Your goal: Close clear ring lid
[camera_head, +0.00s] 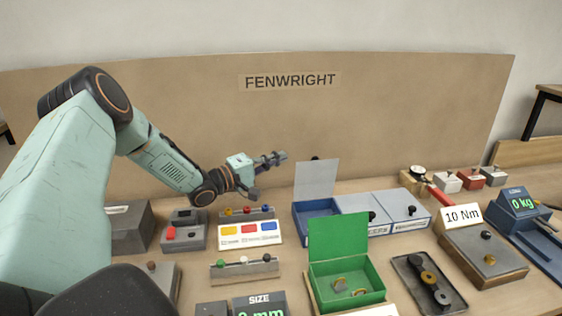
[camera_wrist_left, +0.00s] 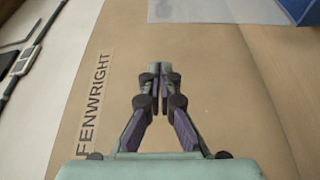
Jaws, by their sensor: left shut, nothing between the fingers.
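A pale, see-through lid (camera_head: 317,180) stands raised, nearly upright, at the back of the left compartment of a blue box (camera_head: 316,208) in the head view. A pale panel that seems to be this lid (camera_wrist_left: 203,10) shows at the top of the left wrist view, with a blue part of the box (camera_wrist_left: 301,10) at the corner. My left gripper (camera_head: 281,157) is in the air to the left of the lid, apart from it. Its fingers are together and empty in the left wrist view (camera_wrist_left: 158,74). My right gripper is not in view.
Two pale closed lids with black knobs (camera_head: 403,205) are beside the open compartment. A green box (camera_head: 345,277) with its lid up and rings inside stands in front. A tan board (camera_head: 200,120) marked FENWRIGHT rises behind. A 10 Nm block (camera_head: 480,250) is at right.

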